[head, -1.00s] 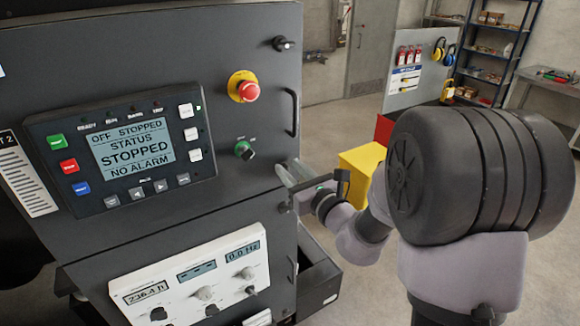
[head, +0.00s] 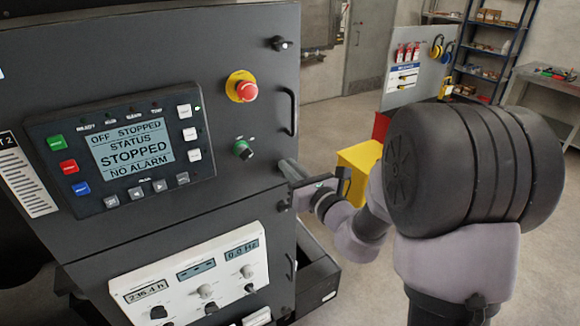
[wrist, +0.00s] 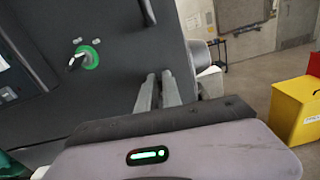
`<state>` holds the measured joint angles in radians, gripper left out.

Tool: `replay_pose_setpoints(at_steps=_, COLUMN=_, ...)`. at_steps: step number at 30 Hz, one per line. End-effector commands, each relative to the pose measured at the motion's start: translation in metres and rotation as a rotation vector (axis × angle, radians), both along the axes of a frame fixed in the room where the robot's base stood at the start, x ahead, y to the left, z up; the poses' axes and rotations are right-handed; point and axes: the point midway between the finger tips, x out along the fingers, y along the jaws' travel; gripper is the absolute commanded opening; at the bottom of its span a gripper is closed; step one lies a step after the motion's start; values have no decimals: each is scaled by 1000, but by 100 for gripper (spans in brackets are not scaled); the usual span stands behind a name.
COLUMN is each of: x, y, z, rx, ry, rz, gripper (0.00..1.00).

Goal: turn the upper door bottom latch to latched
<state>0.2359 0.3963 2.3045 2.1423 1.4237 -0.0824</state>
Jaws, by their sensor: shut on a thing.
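The upper door (head: 225,110) of the dark grey cabinet is closed flush in the head view. Its bottom latch, at the lower right corner, is hidden behind my fingers, so its angle cannot be told. My gripper (head: 286,168) is at that corner, its fingers pointing at the door face. In the wrist view my gripper (wrist: 158,82) has its two fingers close together, their tips at the door. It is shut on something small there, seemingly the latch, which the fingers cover. The matching top latch (head: 282,43) is a black knob near the door's upper right corner.
A green-ringed key switch (head: 243,149) sits just up and left of my fingers. A black door handle (head: 290,112) and a red emergency stop (head: 243,86) are above. The white meter panel (head: 190,275) is below. A yellow bin (head: 360,165) stands behind on open floor.

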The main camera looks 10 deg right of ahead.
Motion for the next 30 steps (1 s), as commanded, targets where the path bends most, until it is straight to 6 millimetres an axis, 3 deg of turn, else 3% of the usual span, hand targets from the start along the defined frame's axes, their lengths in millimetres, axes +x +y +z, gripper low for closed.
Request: replay_pose_setpoints(at_steps=30, x=2, y=-11, z=-13, rx=874, ry=305, rz=3, gripper=0)
